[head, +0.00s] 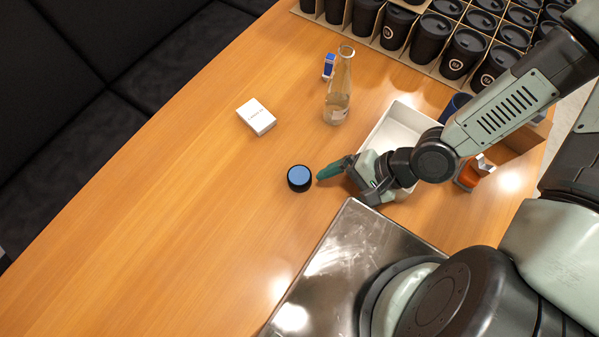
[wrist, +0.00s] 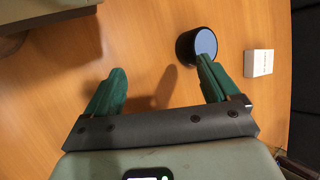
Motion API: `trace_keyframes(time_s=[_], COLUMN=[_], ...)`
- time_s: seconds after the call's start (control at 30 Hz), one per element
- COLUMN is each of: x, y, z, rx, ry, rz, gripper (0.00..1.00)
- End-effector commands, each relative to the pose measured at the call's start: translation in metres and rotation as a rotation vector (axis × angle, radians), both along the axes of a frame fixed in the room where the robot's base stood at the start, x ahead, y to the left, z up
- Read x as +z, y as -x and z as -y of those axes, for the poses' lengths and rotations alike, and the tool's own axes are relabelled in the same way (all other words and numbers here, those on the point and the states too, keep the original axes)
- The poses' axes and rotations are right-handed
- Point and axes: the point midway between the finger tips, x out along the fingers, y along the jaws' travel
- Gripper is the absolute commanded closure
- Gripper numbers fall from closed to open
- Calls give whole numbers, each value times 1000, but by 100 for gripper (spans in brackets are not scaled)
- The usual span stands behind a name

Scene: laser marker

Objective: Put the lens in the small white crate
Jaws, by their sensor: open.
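The lens (head: 299,178) is a short black cylinder with a blue glassy top, standing on the wooden table left of my gripper (head: 335,171) in the head view. In the wrist view the lens (wrist: 196,46) is beyond the tip of the right green finger, which overlaps its lower edge. I cannot tell whether they touch. My gripper (wrist: 160,80) is open, with nothing between its fingers. The small white crate (head: 399,125) stands behind my gripper and is partly hidden by my arm. A crate edge (wrist: 45,10) shows at the top left of the wrist view.
A white box (head: 256,117) lies at the left, also visible in the wrist view (wrist: 258,63). A glass bottle (head: 338,90) and a small blue-white item (head: 329,66) stand behind. Lidded black cups (head: 429,40) fill the back. The table's left front is clear.

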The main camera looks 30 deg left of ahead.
Motion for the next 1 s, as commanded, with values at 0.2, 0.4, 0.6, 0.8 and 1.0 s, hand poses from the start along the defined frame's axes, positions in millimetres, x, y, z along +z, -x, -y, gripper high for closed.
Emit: trace_keyframes(time_s=[0.2,0.4,0.6,0.8,1.0], x=[8,28,59,80,68], y=[-7,-8,2,15,18], z=[-19,-44,-76,-93,-95], rx=[472,881,1277,1500,1535], ry=[66,93,127,133,133], rz=[280,487,662,743,747], gripper=[12,12,12,12,12])
